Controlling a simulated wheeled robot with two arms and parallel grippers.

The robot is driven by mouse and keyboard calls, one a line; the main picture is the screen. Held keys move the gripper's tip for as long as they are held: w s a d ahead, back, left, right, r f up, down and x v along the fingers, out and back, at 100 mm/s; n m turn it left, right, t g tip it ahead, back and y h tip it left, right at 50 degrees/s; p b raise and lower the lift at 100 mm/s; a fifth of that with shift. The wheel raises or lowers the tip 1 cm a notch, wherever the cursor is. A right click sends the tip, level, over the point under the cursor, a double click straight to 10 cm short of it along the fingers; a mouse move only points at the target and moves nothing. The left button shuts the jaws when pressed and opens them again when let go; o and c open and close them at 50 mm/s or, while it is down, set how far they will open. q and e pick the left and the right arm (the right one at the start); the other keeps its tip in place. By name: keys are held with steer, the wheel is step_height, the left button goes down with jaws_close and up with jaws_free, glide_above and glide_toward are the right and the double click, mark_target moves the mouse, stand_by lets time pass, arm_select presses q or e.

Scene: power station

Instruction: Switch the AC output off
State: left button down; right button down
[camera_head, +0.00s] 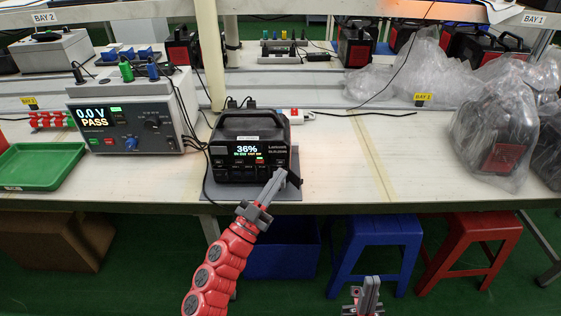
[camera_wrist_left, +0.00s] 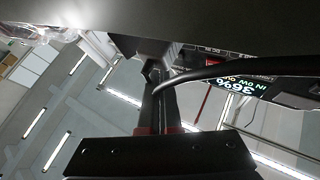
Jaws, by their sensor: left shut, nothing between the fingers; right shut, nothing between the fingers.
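The black power station (camera_head: 249,146) stands upright on a grey mat (camera_head: 222,194) near the table's front edge. Its lit display (camera_head: 247,149) reads 36%, with smaller coloured text below that I cannot read fully. My left gripper (camera_head: 283,178) is shut and empty, in front of the panel's lower right corner and covering part of it. I cannot tell whether its tips touch the panel. In the left wrist view, the shut fingers (camera_wrist_left: 157,90) lie beside the display (camera_wrist_left: 241,89), which appears upside down. My right gripper (camera_head: 370,290) is shut and empty, low in front of the table.
A tester (camera_head: 135,112) showing 0.0 V PASS stands left of the power station, with a green tray (camera_head: 40,165) beyond it. A white plug strip (camera_head: 297,115) lies behind right. Bagged units (camera_head: 497,135) stand far right. The table (camera_head: 345,165) between is clear. Blue (camera_head: 375,238) and red stools (camera_head: 472,240) stand below.

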arm_select(q)
steer(key=s+p, duration=0.1)
steer(key=s, duration=0.4)
steer(key=shift+s+p, duration=0.2)
steer(key=shift+p, duration=0.1)
stand_by(0.4)
